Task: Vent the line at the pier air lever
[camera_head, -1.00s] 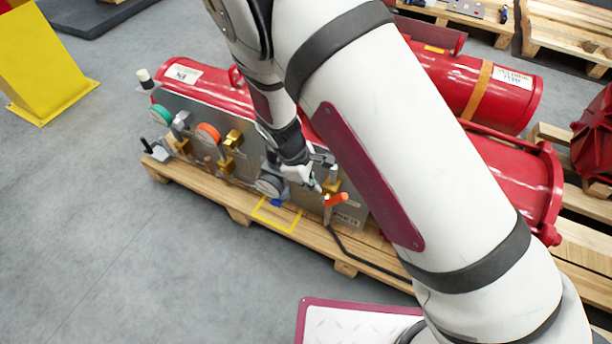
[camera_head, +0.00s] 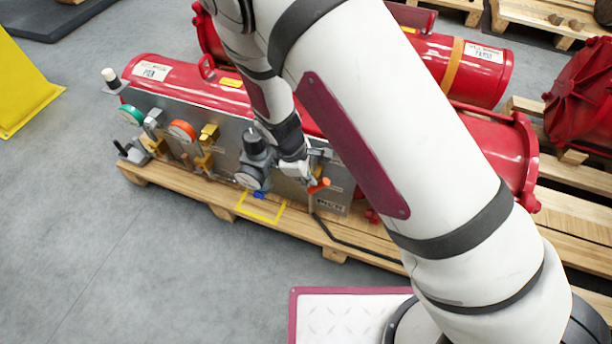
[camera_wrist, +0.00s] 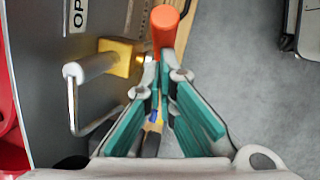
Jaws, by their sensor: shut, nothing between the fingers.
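The air lever's orange handle (camera_head: 319,185) is low at the right end of the grey panel in the head view. In the wrist view the orange handle (camera_wrist: 165,24) points up the picture, just beyond my fingertips. My gripper (camera_head: 309,179) is beside the handle at the panel front. In the wrist view its fingers (camera_wrist: 163,57) are shut with nothing between them. The tips overlap the near end of the handle; I cannot tell whether they touch it. The lever's pivot is hidden behind the fingers.
A pale bent handle (camera_wrist: 88,72) on a brass block stands left of my fingers. A black-topped regulator with a gauge (camera_head: 250,178), an orange dial (camera_head: 182,131) and a green dial (camera_head: 131,114) line the panel. The pallet (camera_head: 225,205) lies below; grey floor is open in front.

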